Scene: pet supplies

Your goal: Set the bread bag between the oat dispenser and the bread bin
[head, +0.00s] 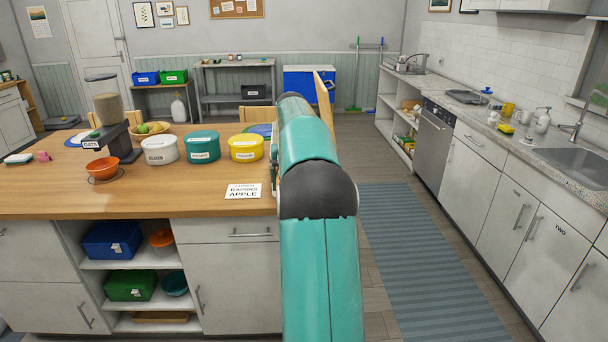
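The oat dispenser (107,125) stands on the left part of the wooden island counter (225,203), with a dark base labelled OATS and a clear hopper of tan grain. I cannot make out the bread bag or the bread bin; my teal arm covers the right end of the counter and may hide them. My gripper does not show, as the arm reaches forward and its far end is hidden behind its own links.
White (160,149), teal (203,146) and yellow (246,147) tubs stand right of the dispenser. An orange bowl (102,167) is in front, a fruit bowl (151,129) behind. A lunch card (243,191) lies near the front edge. Clear floor lies right, with a striped rug (425,265).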

